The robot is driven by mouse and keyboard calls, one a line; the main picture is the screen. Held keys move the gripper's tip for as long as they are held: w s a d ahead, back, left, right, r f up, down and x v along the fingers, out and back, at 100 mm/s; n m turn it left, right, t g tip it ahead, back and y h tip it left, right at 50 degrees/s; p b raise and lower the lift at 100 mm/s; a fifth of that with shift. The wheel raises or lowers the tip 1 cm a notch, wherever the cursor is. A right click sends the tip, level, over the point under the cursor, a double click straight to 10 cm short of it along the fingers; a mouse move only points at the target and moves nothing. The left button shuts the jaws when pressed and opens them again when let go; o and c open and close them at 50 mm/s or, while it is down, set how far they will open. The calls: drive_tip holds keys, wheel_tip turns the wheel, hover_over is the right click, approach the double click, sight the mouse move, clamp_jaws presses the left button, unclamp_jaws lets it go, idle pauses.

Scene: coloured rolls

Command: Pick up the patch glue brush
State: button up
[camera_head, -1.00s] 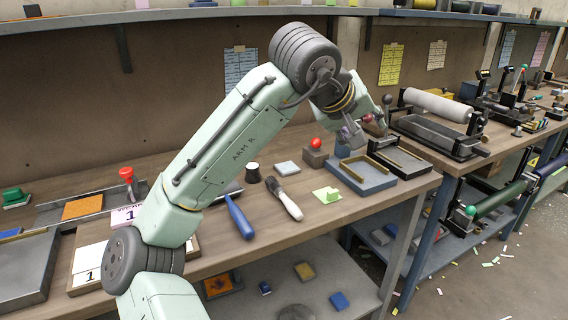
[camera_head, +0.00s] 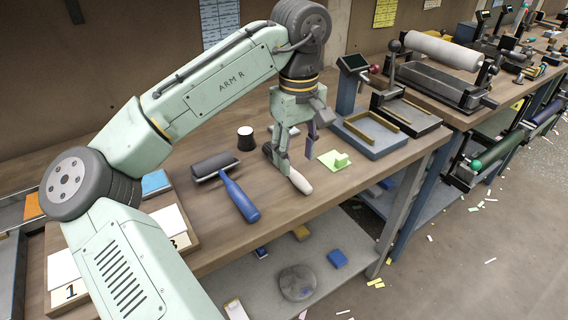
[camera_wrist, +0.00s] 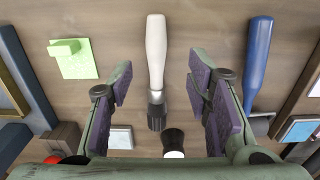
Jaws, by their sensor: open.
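The patch glue brush appears to be the white-handled tool with a dark head (camera_head: 298,180), lying on the wooden bench in the head view. In the wrist view the brush (camera_wrist: 156,60) lies upright in the picture, pale handle at the top and dark end below. My gripper (camera_head: 297,155) points down over the brush and hides part of it. In the wrist view my gripper (camera_wrist: 158,80) has its purple-padded fingers wide apart, one on each side of the brush, with nothing between them gripped.
A blue-handled roller (camera_head: 238,195) lies left of the brush. A black and white pot (camera_head: 245,139) stands behind it. A green block on a light green sheet (camera_head: 335,160) lies to the right, near a blue-grey tray (camera_head: 372,137). The bench front edge is close.

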sight(298, 175)
drive_tip(key=shift+d+f+p, duration=0.15)
drive_tip(key=shift+f+p, duration=0.15)
drive_tip(key=shift+f, duration=1.1)
drive_tip(key=shift+d+f+p, duration=0.1)
drive_tip(key=shift+f+p, duration=0.2)
drive_tip(key=shift+f, duration=1.05)
drive_tip(key=shift+c, duration=0.4)
clamp_jaws()
